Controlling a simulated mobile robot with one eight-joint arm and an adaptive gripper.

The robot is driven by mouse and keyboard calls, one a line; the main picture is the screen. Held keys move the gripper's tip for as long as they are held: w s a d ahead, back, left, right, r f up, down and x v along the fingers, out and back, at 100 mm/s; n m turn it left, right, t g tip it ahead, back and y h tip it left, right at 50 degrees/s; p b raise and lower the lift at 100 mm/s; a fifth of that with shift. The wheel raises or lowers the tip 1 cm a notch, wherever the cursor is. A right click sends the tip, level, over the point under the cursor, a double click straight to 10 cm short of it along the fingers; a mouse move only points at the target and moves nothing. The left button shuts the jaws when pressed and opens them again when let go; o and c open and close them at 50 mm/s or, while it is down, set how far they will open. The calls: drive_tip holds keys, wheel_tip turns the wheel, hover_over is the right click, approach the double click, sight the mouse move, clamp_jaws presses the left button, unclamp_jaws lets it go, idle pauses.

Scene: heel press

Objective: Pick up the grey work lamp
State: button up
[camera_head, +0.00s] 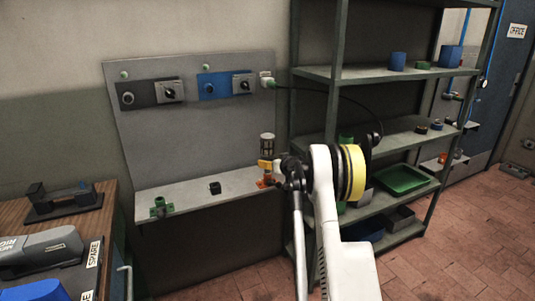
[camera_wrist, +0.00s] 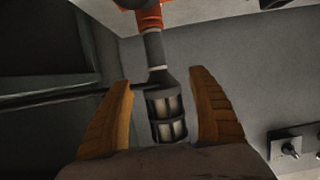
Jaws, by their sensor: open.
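The grey work lamp (camera_head: 267,143) stands at the right end of the grey ledge, beside the shelf rack. In the wrist view the lamp (camera_wrist: 165,112) shows a caged head, a dark grey neck and an orange part at its far end. My gripper (camera_head: 268,164) is at the lamp in the head view and hides part of it. In the wrist view my gripper (camera_wrist: 161,80) is open, with one orange-brown finger on each side of the lamp's caged head. Gaps show between the fingers and the lamp.
The grey back panel (camera_head: 190,145) carries switch boxes close behind. The green shelf rack (camera_head: 338,60) stands just right of the lamp. A black cable (camera_head: 335,93) runs from the panel across the rack. A small black block (camera_head: 215,188) and a green fitting (camera_head: 161,207) sit on the ledge.

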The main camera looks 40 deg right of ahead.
sight(267, 160)
drive_tip(key=b+x, duration=0.2)
drive_tip(key=x, duration=0.2)
drive_tip(key=shift+w+d+f, duration=0.1)
drive_tip(key=shift+w+f, duration=0.1)
drive_tip(key=shift+f, duration=0.05)
drive_tip(key=shift+r, duration=0.15)
clamp_jaws()
